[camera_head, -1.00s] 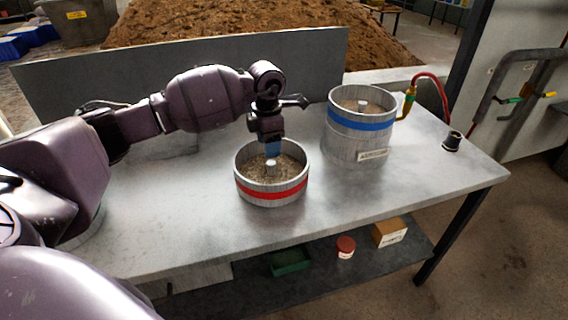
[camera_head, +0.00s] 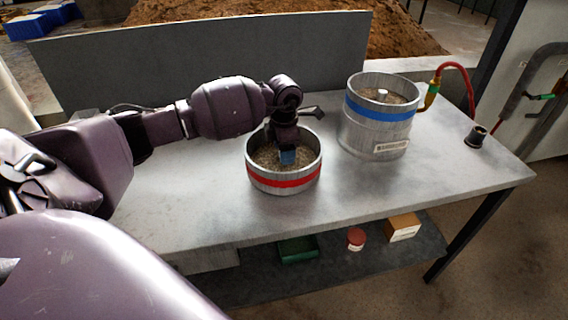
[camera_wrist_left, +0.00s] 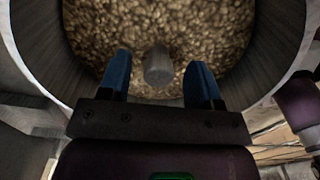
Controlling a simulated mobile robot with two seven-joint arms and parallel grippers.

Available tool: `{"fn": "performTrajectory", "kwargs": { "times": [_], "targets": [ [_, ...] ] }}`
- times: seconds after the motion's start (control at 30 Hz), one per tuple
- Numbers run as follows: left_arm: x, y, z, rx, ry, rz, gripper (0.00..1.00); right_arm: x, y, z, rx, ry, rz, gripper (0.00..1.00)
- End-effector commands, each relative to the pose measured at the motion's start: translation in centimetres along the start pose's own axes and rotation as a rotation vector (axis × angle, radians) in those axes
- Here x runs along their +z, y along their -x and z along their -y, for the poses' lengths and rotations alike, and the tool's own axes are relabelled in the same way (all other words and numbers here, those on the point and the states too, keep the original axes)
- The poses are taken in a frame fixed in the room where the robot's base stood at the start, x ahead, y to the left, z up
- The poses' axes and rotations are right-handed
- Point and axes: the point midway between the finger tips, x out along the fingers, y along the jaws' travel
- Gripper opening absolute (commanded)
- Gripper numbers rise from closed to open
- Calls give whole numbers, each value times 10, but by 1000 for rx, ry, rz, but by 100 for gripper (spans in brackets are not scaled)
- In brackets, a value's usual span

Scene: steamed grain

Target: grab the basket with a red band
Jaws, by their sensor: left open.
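The basket with a red band (camera_head: 284,183) stands on the metal table, filled with grain. In the left wrist view its grain (camera_wrist_left: 190,30) and inner wall fill the upper part, and a grey central post (camera_wrist_left: 158,66) rises from the grain. My left gripper (camera_head: 288,157) points down inside the basket's rim. In the left wrist view my left gripper (camera_wrist_left: 159,78) is open, with its blue fingers on either side of the post. Whether they touch the post cannot be told. In the head view the gripper hides the post. My right gripper is not in view.
A taller vessel with a blue band (camera_head: 378,110) stands on the table to the right, near a red hose (camera_head: 462,72) and a small black cup (camera_head: 475,136). A grey panel (camera_head: 110,75) runs behind. The table front is clear. A lower shelf holds a green tray (camera_head: 298,249), a red-lidded jar (camera_head: 356,239) and a box (camera_head: 403,227).

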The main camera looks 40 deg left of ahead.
Motion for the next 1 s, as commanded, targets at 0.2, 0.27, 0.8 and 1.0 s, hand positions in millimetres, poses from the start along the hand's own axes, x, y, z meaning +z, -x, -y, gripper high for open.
{"fn": "performTrajectory", "kwargs": {
  "times": [0.2,0.27,0.8,1.0],
  "targets": [
    [-1,-28,0,-2,1,-2,58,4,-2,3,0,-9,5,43],
    [-1,-29,-1,-1,1,-1,58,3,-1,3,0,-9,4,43],
    [-2,-28,-1,0,1,-1,3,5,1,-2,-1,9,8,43],
    [-2,-28,-1,0,1,-2,0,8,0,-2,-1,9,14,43]
  ]
}}
